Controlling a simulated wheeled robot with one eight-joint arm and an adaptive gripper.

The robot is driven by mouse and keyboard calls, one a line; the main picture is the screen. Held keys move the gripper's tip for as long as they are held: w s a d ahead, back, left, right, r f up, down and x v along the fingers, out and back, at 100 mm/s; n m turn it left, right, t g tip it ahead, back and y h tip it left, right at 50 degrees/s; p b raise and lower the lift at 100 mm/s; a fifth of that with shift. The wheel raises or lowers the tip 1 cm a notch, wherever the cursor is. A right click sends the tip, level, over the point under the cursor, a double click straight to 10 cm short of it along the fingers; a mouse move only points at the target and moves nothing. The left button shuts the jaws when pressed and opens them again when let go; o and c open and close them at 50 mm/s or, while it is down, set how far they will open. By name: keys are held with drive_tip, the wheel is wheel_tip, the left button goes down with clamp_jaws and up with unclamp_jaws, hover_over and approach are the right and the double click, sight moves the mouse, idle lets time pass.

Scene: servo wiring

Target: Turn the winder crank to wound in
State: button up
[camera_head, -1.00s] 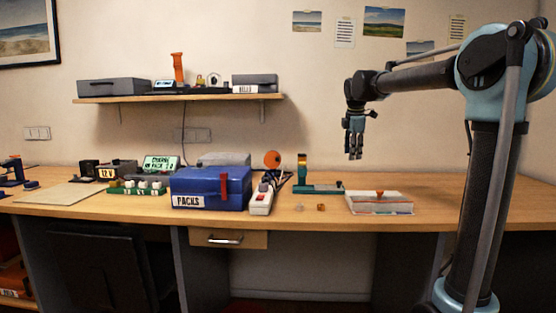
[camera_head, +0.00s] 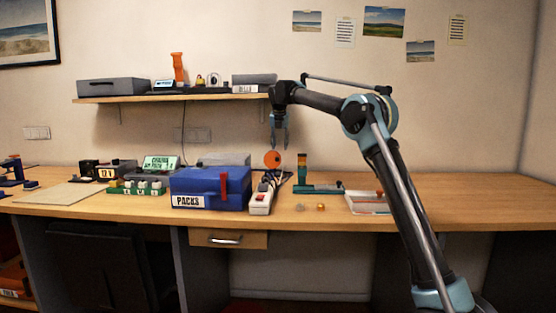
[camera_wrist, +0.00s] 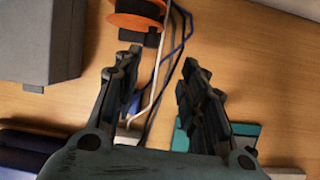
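The winder appears to be the orange reel (camera_head: 272,159) standing at the back of the desk, right of the blue box. In the wrist view its orange discs (camera_wrist: 138,22) with a dark core show at the top edge, and cables run down beside it. I cannot make out its crank clearly. My gripper (camera_head: 279,147) points down above and just right of the reel in the head view, apart from it. In the wrist view the fingers of my gripper (camera_wrist: 160,62) are spread, with nothing held between them.
The blue PACKS box (camera_head: 205,187) stands left of the reel. A white power strip (camera_head: 262,198) lies in front of it. A green stand (camera_head: 318,189) with an orange-topped post is to the right. A shelf (camera_head: 180,98) hangs above. The desk's right part is clear.

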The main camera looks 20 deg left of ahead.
sight(277, 158)
drive_tip(key=shift+n, duration=0.3)
drive_tip(key=shift+a+x, duration=0.25)
drive_tip(key=shift+x, duration=1.1)
drive_tip(key=shift+a+x, duration=0.25)
drive_tip(key=shift+x, duration=1.1)
drive_tip(key=shift+a+x, duration=0.3)
drive_tip(key=shift+x, duration=1.05)
clamp_jaws()
